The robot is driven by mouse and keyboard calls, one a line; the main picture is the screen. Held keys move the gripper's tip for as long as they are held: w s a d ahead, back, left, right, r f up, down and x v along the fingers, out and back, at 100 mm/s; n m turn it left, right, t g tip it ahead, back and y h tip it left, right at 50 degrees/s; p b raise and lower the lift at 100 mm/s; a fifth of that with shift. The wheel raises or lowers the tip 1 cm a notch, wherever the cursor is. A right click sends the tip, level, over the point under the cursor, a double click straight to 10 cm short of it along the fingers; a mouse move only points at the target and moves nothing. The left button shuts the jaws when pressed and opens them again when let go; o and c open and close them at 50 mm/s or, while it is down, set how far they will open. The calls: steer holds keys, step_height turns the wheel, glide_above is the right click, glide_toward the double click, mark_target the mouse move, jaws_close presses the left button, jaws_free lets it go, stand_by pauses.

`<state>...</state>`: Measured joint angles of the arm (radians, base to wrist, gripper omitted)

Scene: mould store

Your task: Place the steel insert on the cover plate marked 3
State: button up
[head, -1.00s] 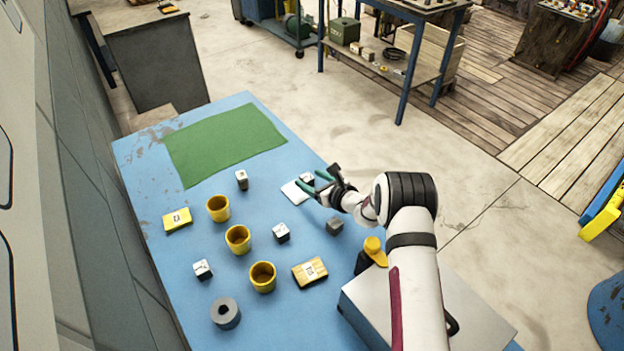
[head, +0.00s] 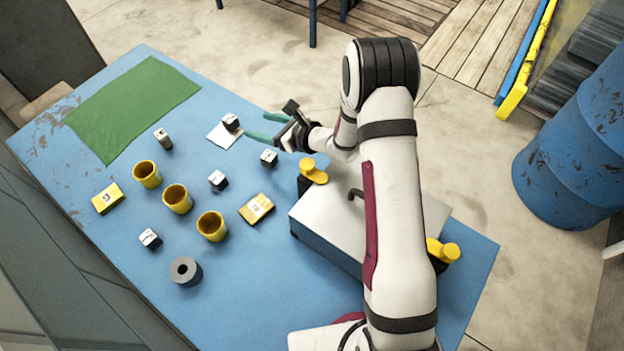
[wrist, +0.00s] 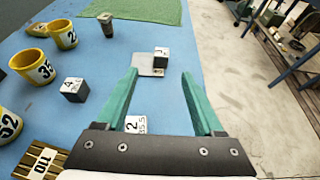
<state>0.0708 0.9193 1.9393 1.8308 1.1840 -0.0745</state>
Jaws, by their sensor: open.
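A small dark-sided block with a pale top (head: 231,121) stands on a flat light-grey plate (head: 216,137); in the wrist view this block (wrist: 161,53) sits near the plate's far right edge, its marking hard to read. I take them for the steel insert and a cover plate, but cannot confirm the plate's number. Part of a dark mark shows on the plate (wrist: 146,66). My gripper (head: 264,127) is open and empty, its green fingers pointing toward the plate, apart from the block. It also shows in the wrist view (wrist: 160,75).
Similar blocks marked 2 (wrist: 135,123) and 4 (wrist: 75,90) stand nearer; another is at left (head: 150,238). The green mat (head: 130,105) is bare.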

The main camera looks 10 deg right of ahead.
steer(key=s+a+r+n+g+y, duration=0.1)
steer(key=s+a+r+n+g, duration=0.25)
steer(key=s+r+n, duration=0.55)
steer(key=s+a+r+n+g, duration=0.2)
steer(key=s+r+n+g, duration=0.4)
steer(key=s, duration=0.5)
steer(key=s+d+n+h, duration=0.6)
steer(key=s+d+h, duration=0.3)
steer(key=s+d, duration=0.5)
steer(key=s, duration=0.4)
steer(key=shift+d+f, duration=0.2)
steer(key=shift+o, duration=0.5)
